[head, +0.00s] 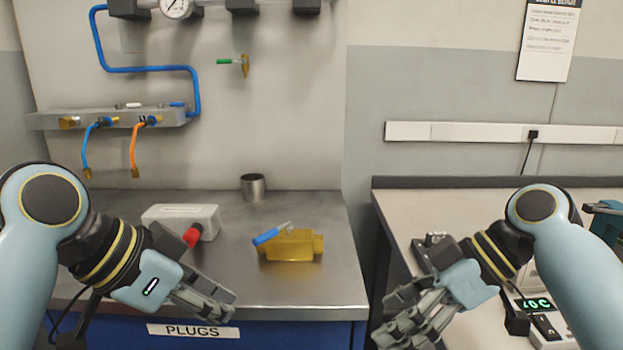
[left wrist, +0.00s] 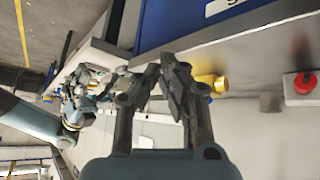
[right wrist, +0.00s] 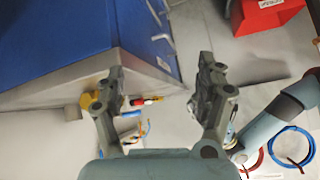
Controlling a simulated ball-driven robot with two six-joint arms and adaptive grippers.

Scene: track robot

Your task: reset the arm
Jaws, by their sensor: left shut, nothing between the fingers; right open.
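My left gripper (head: 205,302) hangs over the front edge of the left bench in the head view. Its fingers are shut with nothing between them, and they also show shut in the left wrist view (left wrist: 165,75). My right gripper (head: 415,322) is in front of the right bench in the head view. Its fingers stand apart and empty in the right wrist view (right wrist: 160,85). Both arms are bent, with the grippers low and turned inward.
A yellow block with a blue-handled valve (head: 290,245), a grey box with a red cap (head: 182,220) and a metal cup (head: 253,187) stand on the left bench (head: 330,285). A gap separates it from the right bench (head: 395,205), where a device with a green display (head: 537,304) sits.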

